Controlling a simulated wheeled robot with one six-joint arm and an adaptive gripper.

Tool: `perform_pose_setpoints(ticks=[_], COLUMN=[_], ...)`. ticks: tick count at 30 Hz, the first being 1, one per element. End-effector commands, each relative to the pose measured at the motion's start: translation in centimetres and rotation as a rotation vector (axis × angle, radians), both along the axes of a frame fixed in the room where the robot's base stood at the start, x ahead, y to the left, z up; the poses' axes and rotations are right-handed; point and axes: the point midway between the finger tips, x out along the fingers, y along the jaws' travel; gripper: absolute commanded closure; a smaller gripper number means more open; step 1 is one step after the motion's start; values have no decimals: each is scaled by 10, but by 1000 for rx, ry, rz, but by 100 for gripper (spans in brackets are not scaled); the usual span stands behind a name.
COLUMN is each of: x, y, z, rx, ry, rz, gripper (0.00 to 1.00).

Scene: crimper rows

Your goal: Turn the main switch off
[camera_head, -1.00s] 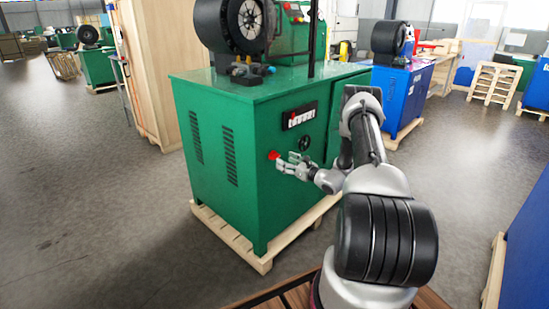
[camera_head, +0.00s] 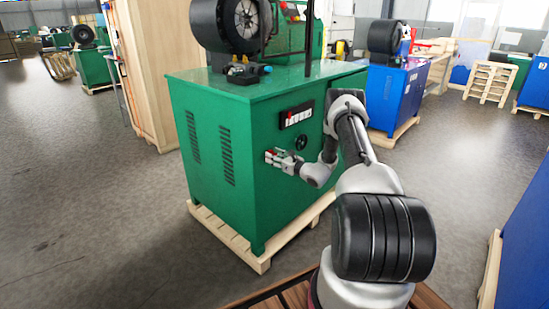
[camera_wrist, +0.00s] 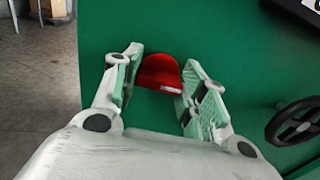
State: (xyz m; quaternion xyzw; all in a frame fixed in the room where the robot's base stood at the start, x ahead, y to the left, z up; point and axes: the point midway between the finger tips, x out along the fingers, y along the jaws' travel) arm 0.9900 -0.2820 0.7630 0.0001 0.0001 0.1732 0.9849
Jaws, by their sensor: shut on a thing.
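The main switch (camera_wrist: 160,73) is a red knob on the front of the green cabinet (camera_head: 215,200). In the wrist view it sits between my two fingers, its upper part showing. In the head view only a bit of red shows at my fingertips. My gripper (camera_wrist: 158,88) is at the cabinet front with its fingers shut on the knob, one on each side. It also shows in the head view (camera_head: 272,156). The knob's lower part and its markings are hidden by my gripper.
A black round handwheel (camera_wrist: 297,122) is on the panel right of the switch. A black panel with white and red parts (camera_head: 298,116) is above it. The cabinet stands on a wooden pallet (camera_head: 232,240). A blue machine (camera_head: 396,97) stands behind at the right.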

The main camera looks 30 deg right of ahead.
Motion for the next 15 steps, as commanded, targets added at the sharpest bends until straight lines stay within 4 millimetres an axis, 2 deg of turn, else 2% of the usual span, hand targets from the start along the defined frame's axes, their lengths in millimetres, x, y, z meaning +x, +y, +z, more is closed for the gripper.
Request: perform_pose_setpoints(ticks=[8,15], x=[0,0], y=[0,0], z=[0,0], rx=[-25,-136], ry=[-9,-49], rz=[0,0], gripper=[81,81])
